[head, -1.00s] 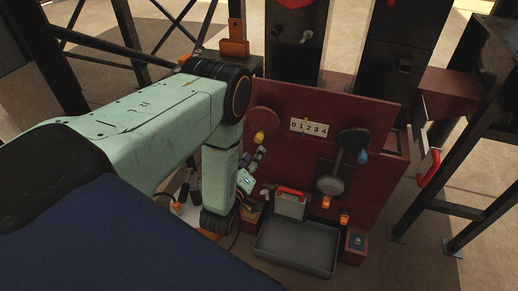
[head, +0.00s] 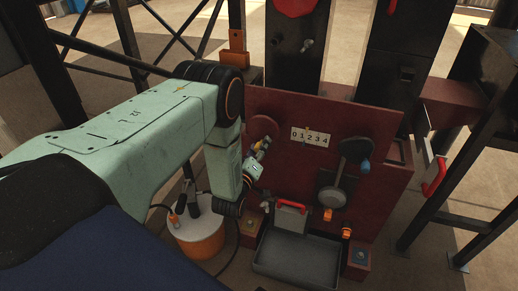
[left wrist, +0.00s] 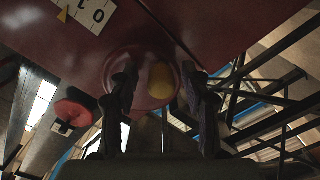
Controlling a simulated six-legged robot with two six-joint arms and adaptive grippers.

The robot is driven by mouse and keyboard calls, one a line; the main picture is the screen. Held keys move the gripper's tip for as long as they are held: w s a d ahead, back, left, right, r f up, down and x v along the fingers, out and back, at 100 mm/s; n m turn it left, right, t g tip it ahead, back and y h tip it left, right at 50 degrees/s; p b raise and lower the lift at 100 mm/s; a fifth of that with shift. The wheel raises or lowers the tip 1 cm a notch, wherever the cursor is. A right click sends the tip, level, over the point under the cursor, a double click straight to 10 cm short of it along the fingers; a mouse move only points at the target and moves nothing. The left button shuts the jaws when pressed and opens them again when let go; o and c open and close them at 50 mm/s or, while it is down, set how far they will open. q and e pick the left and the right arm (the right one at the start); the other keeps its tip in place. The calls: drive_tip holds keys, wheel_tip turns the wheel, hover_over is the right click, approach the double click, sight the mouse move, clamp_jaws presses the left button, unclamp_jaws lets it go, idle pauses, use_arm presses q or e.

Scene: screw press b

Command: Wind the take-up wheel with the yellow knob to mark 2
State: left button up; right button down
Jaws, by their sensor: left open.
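The take-up wheel (head: 263,125) is a dark red disc on the upper left of the red panel. Its yellow knob sits at the wheel's lower edge, largely behind my left gripper (head: 260,150) in the head view. In the left wrist view the yellow knob (left wrist: 160,80) shows between the two open fingers of the left gripper (left wrist: 157,85), in front of the wheel (left wrist: 125,62). I cannot tell whether a finger touches it. The white mark plate (head: 311,138) reads 0 to 4; a small yellow-orange pointer is at it, its exact mark unclear. My right gripper is not in view.
To the right on the panel are a dark wheel (head: 354,143) with a blue knob (head: 365,166) and a grey round handle (head: 333,197). A grey tray (head: 295,258) and a red-handled box (head: 291,217) stand below. A white-orange bucket (head: 201,235) is beneath my left arm.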

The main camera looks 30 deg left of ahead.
use_arm(q)
drive_tip(key=shift+a+f, duration=0.1)
drive_tip(key=c, duration=0.4)
clamp_jaws()
